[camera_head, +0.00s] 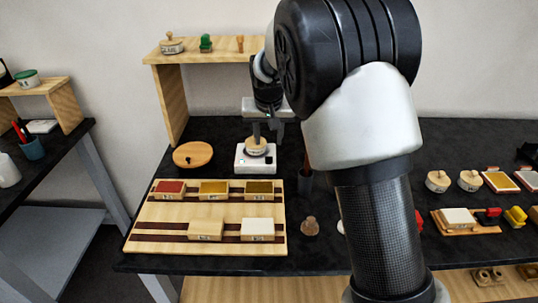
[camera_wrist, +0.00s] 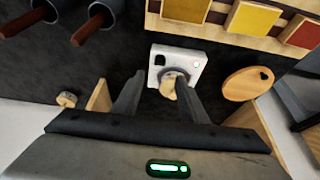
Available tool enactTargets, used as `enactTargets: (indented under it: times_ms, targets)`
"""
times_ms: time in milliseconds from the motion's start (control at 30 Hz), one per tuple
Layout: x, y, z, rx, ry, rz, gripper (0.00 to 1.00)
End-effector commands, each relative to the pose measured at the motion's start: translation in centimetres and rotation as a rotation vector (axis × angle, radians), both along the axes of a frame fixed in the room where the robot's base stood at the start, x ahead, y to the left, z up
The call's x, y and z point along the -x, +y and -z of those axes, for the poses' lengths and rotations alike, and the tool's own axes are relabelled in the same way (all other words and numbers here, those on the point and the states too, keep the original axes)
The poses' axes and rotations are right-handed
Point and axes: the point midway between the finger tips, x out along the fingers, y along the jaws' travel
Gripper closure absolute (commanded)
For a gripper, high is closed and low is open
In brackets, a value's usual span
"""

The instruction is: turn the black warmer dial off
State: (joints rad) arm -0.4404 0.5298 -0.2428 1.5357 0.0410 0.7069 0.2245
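The warmer (camera_head: 243,163) is a white box on the black table, left of my arm in the head view. It also shows in the wrist view (camera_wrist: 199,56). Its black dial (camera_wrist: 159,60) is a small dark square on the left of its top there; its exact setting is too small to read. A small light wooden pot (camera_head: 256,147) stands on the warmer, also visible in the wrist view (camera_wrist: 168,88). My gripper (camera_head: 257,137) points down just above the pot. Its fingers (camera_wrist: 158,88) are apart, one on each side of the pot in the wrist view; contact cannot be told.
A round wooden lid (camera_head: 193,154) lies left of the warmer. A wooden rack (camera_head: 160,223) with several coloured blocks is in front. A dark cup (camera_head: 305,183) stands close at the right. A wooden shelf (camera_head: 174,100) rises behind, holding stamps.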

Motion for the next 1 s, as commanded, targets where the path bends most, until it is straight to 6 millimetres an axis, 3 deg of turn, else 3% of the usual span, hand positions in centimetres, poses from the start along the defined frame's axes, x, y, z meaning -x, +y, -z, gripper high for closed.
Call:
enactTargets:
  times_ms: [200,433,900,1000]
  targets:
    - [-1.8,0.0,4.7,0.001,0.002,-0.001,0.61]
    - [-3.2,0.0,8.0,0.001,0.002,-0.001,0.61]
    - [-3.8,0.0,9.1,-0.001,0.0,-0.001,0.61]
    - [-3.8,0.0,9.1,-0.001,0.0,-0.001,0.78]
